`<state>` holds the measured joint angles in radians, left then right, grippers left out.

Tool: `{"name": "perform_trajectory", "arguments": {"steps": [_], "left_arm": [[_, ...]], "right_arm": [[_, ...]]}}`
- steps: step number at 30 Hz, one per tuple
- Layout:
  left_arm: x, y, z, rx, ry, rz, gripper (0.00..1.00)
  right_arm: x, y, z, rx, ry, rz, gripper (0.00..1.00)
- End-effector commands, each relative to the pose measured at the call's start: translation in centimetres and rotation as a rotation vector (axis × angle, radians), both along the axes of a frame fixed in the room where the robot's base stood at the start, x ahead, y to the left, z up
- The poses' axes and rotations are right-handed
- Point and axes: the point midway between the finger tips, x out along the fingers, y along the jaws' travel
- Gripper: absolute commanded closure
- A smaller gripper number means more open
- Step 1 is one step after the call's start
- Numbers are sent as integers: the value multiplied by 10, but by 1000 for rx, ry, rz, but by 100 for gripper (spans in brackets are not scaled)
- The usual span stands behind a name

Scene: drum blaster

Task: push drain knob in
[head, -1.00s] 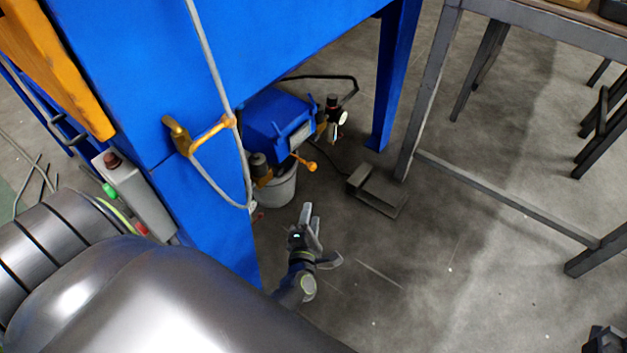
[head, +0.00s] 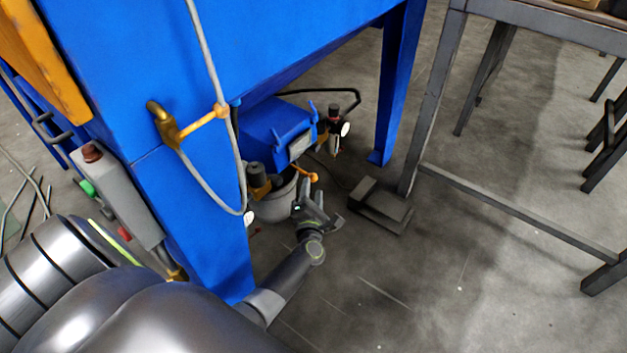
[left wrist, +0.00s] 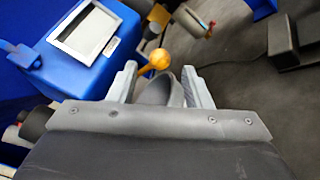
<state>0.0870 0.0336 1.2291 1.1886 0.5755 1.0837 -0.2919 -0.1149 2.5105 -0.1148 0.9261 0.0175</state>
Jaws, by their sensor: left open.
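A yellow-orange ball-ended knob (head: 313,177), the likely drain knob, sticks out from the small blue unit (head: 275,132) under the blue machine. The knob also shows in the left wrist view (left wrist: 160,58), just beyond the fingertips and roughly centred between them. My left gripper (head: 312,196) is open and empty, just below the knob in the head view. Its fingers also show in the left wrist view (left wrist: 160,84). I cannot tell whether they touch the knob. My right gripper is in neither view.
A blue machine leg (head: 200,220) stands left of my left forearm, and another (head: 395,90) stands behind. A pale bucket (head: 275,205) sits under the unit. A dark foot pedal (head: 382,205) lies right of the gripper. A grey metal table frame (head: 520,215) stands farther right.

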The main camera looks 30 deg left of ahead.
Motion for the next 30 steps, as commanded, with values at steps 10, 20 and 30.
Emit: {"name": "perform_trajectory", "arguments": {"steps": [10, 20, 30], "left_arm": [[45, 25, -1, 1, 0, -1, 55], [50, 28, 0, 0, 1, -1, 55], [50, 28, 0, 0, 1, -1, 93]], "right_arm": [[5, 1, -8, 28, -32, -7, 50], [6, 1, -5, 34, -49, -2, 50], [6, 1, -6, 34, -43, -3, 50]]}}
